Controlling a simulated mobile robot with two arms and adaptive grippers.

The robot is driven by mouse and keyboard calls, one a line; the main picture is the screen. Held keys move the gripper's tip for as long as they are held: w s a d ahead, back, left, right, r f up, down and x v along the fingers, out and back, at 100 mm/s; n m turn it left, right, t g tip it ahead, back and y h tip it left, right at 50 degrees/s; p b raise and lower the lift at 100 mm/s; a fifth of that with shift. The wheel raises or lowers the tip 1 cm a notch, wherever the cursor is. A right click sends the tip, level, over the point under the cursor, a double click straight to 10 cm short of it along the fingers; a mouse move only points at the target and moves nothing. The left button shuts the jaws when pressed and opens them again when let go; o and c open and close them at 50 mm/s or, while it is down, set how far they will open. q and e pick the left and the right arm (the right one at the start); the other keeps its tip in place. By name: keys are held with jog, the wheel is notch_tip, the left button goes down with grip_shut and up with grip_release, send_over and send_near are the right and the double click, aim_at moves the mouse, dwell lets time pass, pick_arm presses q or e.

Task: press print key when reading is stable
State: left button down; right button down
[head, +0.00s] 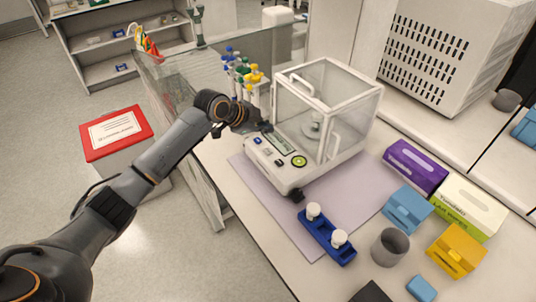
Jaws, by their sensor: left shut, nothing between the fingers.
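An analytical balance (318,130) with a clear draft shield stands on a lilac mat (335,198) on the bench. Its front panel carries a small display (277,143), several keys and a round green-ringed button (299,161). The reading is too small to make out. The glass chamber looks closed, with a small pale object (314,126) on the pan inside. My left gripper (266,127) is shut and empty, at the back left corner of the panel, close to the display's far end. I cannot tell whether it touches the panel. My right gripper is not in view.
A blue rack (327,236) with two white-capped vials stands in front of the balance. A grey cup (389,246), blue box (408,208), yellow box (456,250) and purple box (415,166) are to the right. Capped tubes (243,73) stand behind my left gripper.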

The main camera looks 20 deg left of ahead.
aim_at(266, 152)
pick_arm(q)
notch_tip(266, 152, down, 5)
jog(key=b, duration=0.3)
jog(key=shift+f, duration=0.2)
jog(key=shift+f+b, duration=0.35)
jog(key=shift+f, duration=0.1)
dwell(0.7)
jog(key=shift+f, duration=0.35)
jog(key=shift+f+b, duration=0.35)
jog(key=shift+f, duration=0.1)
dwell(0.8)
jog(key=shift+r+p, duration=0.8)
jog(key=shift+r, duration=0.1)
